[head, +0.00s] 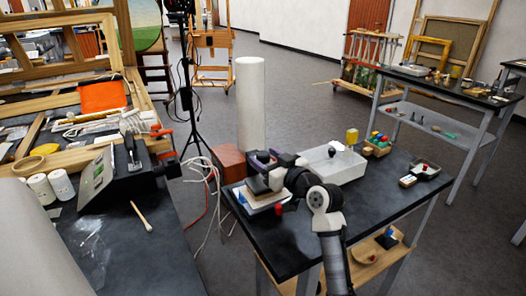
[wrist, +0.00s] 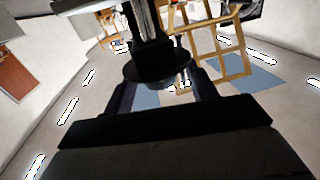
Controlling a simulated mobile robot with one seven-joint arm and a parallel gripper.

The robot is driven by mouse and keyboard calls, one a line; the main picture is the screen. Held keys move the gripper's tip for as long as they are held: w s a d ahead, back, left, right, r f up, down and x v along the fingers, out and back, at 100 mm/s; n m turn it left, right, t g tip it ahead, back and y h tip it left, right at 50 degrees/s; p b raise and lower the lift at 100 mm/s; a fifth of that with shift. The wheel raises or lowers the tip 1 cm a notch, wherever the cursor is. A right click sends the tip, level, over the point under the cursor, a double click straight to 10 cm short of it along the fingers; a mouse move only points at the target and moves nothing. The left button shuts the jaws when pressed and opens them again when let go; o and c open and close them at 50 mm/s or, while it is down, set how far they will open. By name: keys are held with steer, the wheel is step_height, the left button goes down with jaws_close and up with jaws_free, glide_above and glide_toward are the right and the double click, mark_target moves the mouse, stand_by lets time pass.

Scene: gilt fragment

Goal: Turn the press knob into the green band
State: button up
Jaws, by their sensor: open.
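A small press-like stack (head: 262,198) stands on the left end of the dark table, with a pale base, a dark block and a red part at its front. My gripper (head: 263,159) is just above it, pointing left. In the wrist view, my open gripper (wrist: 160,85) has one finger on each side of a dark round piece on a post (wrist: 155,65), perhaps the press knob. I cannot tell whether the fingers touch it. No green band can be made out at the press; the arm hides part of it.
The dark table (head: 290,245) also holds a white box (head: 333,165), a tray of coloured pieces (head: 377,146) and a small device (head: 420,174). A tall white cylinder (head: 250,105) stands behind. A cluttered bench is at left. The table's front is clear.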

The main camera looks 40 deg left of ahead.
steer(key=shift+x, duration=0.85)
steer(key=shift+c, duration=0.4)
steer(key=c, duration=0.9)
steer(key=shift+r+m+t+p, duration=0.1)
steer(key=shift+m+t+p, duration=0.2)
steer(key=shift+t+p, duration=0.25)
